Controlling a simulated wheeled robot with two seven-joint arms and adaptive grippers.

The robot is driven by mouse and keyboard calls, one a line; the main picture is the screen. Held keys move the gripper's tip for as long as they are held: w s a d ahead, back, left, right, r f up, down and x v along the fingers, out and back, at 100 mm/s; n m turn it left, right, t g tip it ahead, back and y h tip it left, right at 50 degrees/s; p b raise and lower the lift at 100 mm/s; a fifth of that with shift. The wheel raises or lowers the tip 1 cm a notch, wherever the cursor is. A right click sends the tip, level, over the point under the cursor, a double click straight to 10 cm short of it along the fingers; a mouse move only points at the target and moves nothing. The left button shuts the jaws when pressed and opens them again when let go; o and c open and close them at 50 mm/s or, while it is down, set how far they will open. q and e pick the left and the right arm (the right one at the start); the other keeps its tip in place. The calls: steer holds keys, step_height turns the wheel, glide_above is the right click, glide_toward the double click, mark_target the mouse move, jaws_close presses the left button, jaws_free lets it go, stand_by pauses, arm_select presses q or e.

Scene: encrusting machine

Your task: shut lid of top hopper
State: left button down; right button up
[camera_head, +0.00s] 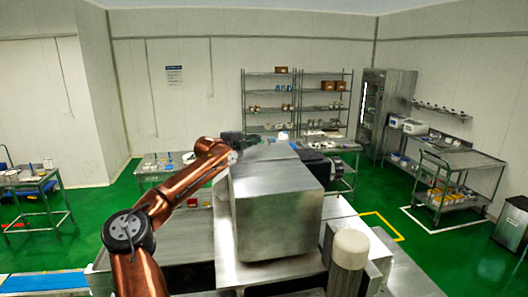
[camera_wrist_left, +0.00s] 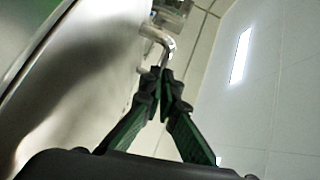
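The top hopper (camera_head: 278,212) is a large steel box on the machine in the middle of the head view. A flat steel panel, apparently its lid (camera_head: 267,152), shows at its top far side; its exact angle is hard to tell. My left gripper (camera_head: 244,138) is at that far top edge, small and partly hidden. In the left wrist view, the fingertips of my left gripper (camera_wrist_left: 162,76) come together at the end of a bent metal handle (camera_wrist_left: 163,44), and look shut on it. A curved steel surface (camera_wrist_left: 75,75) lies beside them.
A white rounded cylinder (camera_head: 350,249) stands at the front right of the hopper. A dark round part (camera_head: 318,163) sits close to its right. Steel racks (camera_head: 270,97) and a right-hand worktable (camera_head: 462,160) are farther off.

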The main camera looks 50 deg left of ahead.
mark_target(258, 152)
stand_by(0.3)
arm_select(q)
steer(key=shift+d+f+b, duration=0.1)
steer(key=shift+d+b, duration=0.15)
steer(key=shift+b, duration=0.45)
steer(key=d+b, duration=0.1)
steer(key=s+d+b, duration=0.1)
steer(key=d+b, duration=0.1)
steer(key=shift+s+d, duration=0.1)
steer(key=shift+s, duration=0.15)
steer(key=b+v, duration=0.2)
steer(key=v, duration=0.1)
steer(key=b+v, duration=0.2)
steer(key=v, duration=0.1)
steer(key=r+b+v, duration=0.1)
steer(key=b+v, duration=0.1)
steer(key=v, duration=0.1)
steer(key=shift+s, duration=0.25)
steer(key=shift+s+d+r, duration=0.1)
steer(key=shift+s+d, duration=0.05)
steer(key=shift+s, duration=0.25)
steer(key=shift+w, duration=0.15)
